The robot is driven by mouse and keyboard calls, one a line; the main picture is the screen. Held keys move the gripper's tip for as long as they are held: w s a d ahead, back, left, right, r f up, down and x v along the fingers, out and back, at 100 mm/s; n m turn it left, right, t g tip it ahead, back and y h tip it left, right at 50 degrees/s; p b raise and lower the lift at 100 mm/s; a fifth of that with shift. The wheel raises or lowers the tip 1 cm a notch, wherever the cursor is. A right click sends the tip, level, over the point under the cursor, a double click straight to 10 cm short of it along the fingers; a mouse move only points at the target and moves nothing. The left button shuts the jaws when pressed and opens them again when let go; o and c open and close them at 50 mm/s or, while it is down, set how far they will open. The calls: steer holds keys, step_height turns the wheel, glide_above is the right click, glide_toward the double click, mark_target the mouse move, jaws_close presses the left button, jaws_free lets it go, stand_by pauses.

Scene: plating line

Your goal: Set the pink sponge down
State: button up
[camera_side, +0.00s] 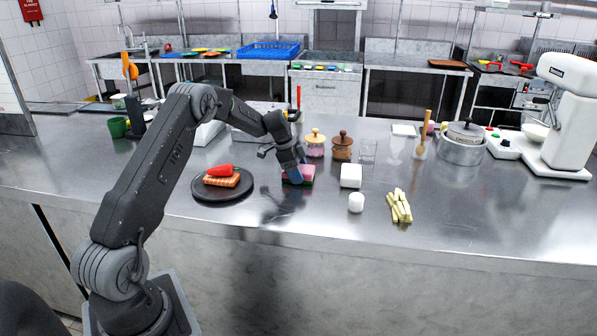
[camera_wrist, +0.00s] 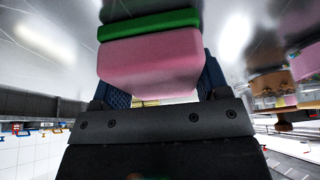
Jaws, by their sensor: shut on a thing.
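The pink sponge (camera_wrist: 150,65) has a green layer (camera_wrist: 148,24) and fills the space between the two blue fingers of my gripper (camera_wrist: 160,84) in the wrist view. In the side view my gripper (camera_side: 297,172) points down at the middle of the steel counter, shut on the pink sponge (camera_side: 304,173). There the green layer shows along the sponge's lower edge. The sponge is at or just above the counter top (camera_side: 300,220); I cannot tell whether it touches.
A dark plate (camera_side: 208,194) with a waffle and a red pepper lies left of the sponge. A white block (camera_side: 351,176) and a small white cup (camera_side: 356,202) stand to its right, with pale sticks (camera_side: 399,206) beyond. Lidded jars (camera_side: 342,147) stand behind. The counter in front is clear.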

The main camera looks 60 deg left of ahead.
steer(key=shift+f, duration=0.15)
steer(key=o, duration=0.9)
